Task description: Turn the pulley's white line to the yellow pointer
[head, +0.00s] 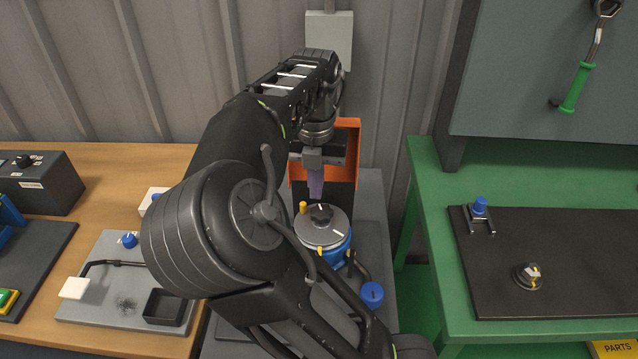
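The pulley (312,232) is a light grey disc with a dark central hub, on a blue body below my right gripper. A short whitish mark (338,234) lies on the disc's right side, and a small light mark shows on the hub. A yellow peg (303,207) stands at the disc's back-left edge, and a small yellow piece (320,251) shows at its front edge. I cannot tell which is the pointer. My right gripper (316,184) points down just behind and above the disc, with purplish fingers apart from it; their opening is unclear. My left gripper is out of view.
An orange-framed guard (351,150) stands behind the pulley. A blue knob (372,293) is at its front right. My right arm covers the area left of it. A wooden bench (110,190) is left, a green bench (432,250) right.

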